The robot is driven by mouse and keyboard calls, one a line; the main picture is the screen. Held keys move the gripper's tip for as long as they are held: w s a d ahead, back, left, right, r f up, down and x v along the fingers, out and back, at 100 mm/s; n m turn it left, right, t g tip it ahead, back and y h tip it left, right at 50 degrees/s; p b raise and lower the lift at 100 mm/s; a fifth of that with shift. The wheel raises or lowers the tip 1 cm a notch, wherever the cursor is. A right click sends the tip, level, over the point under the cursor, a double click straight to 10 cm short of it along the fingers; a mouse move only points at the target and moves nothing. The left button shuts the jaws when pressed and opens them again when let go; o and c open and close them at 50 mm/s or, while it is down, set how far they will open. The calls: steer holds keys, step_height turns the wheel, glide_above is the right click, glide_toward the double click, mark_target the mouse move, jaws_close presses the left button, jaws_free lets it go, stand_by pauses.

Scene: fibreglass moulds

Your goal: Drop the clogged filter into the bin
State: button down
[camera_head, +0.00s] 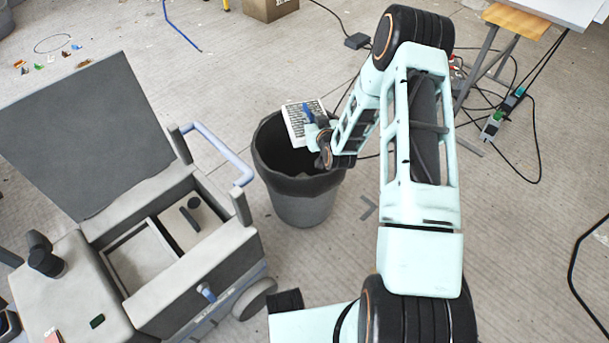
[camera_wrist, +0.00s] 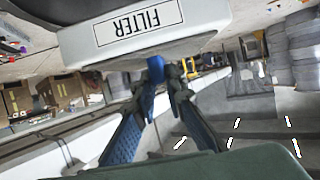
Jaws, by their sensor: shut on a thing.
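The filter (camera_head: 300,124) is a white-framed panel with a grey grid face, held above the mouth of the dark grey bin (camera_head: 305,205). In the wrist view the filter (camera_wrist: 190,14) shows its white edge with a "FILTER" label. My gripper (camera_head: 308,113) is shut on the filter's edge, with blue fingers meeting at it; the fingertips (camera_wrist: 155,68) also show in the wrist view. The filter is tilted and appears over the bin's back rim. I cannot tell whether it touches the rim. The bin stands upright, and its inside is dark and partly hidden by my gripper.
A grey wheeled machine (camera_head: 228,272) with its lid raised and compartment open stands left of the bin, its pale blue handle (camera_head: 243,165) close to the bin. Cables lie on the floor at right, by a wooden-topped stool (camera_head: 517,20). A cardboard box (camera_head: 268,8) is at the back.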

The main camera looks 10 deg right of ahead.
steer(key=shift+f+b, duration=0.4)
steer(key=shift+f, duration=0.8)
steer(key=c, duration=2)
jaws_free()
steer(key=shift+o, duration=0.5)
steer(key=shift+s, duration=0.1)
steer(key=v, duration=1.1)
steer(key=shift+s+r, duration=0.2)
steer(key=shift+s, duration=0.15)
